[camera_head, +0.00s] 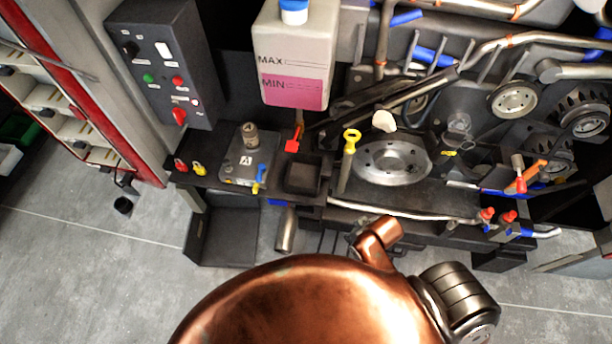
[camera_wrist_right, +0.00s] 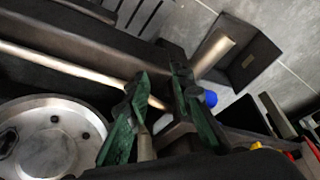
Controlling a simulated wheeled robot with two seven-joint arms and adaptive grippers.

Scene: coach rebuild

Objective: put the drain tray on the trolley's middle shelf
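The black drain tray (camera_head: 222,232) appears to be the low open box on the floor, below the front edge of the bench at left of centre. It also shows in the right wrist view (camera_wrist_right: 258,62) at the upper right. Red-framed pale shelves (camera_head: 60,122) stand at the far left; I cannot tell whether they are the trolley. My right gripper (camera_wrist_right: 160,82) shows only in the wrist view. Its green fingers are apart, with no object clearly held, and well short of the tray. My left gripper is not in view.
My copper-coloured arm link covers the bottom centre. A metal pipe end (camera_head: 286,230) hangs beside the tray. The engine bench holds a round metal plate (camera_head: 390,162), a yellow-handled dipstick (camera_head: 351,142) and a silver rail (camera_head: 400,210). Grey floor (camera_head: 90,270) is clear at lower left.

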